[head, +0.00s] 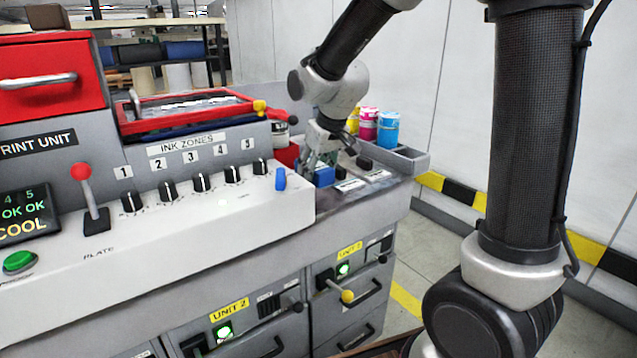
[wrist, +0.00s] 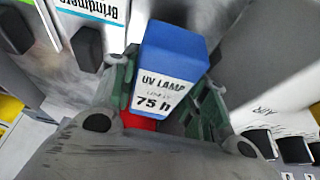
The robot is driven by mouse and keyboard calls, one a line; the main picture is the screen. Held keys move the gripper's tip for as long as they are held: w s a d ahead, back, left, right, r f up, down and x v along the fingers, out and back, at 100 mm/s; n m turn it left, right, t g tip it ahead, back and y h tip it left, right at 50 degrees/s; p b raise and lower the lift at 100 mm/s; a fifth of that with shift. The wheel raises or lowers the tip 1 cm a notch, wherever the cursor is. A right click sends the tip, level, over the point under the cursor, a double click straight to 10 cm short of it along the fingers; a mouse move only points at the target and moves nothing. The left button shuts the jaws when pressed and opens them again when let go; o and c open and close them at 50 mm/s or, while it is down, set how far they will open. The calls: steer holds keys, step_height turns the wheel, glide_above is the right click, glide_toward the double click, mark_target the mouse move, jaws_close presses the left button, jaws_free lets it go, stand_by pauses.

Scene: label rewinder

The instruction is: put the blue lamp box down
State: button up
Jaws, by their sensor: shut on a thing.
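The blue lamp box (wrist: 172,50) has a blue top and a white label reading "UV LAMP" and "75 h" in the wrist view. It also shows in the head view (head: 323,177), low at the right end of the machine's top. My gripper (wrist: 168,95) is shut on the box, with one green-grey finger on each side. In the head view my gripper (head: 318,158) reaches down over the grey worktop (head: 335,204). I cannot tell whether the underside of the box touches the worktop.
Yellow, pink and blue ink cans (head: 388,128) stand behind in a grey tray (head: 413,161). White labelled cards (head: 350,184) and dark blocks (head: 364,162) lie right of the box. The white control panel with knobs (head: 201,182) and a blue switch (head: 281,179) is on the left.

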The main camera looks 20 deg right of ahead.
steer(key=shift+f, duration=1.75)
steer(key=shift+f, duration=0.1)
steer(key=o, duration=0.9)
steer(key=shift+o, duration=0.2)
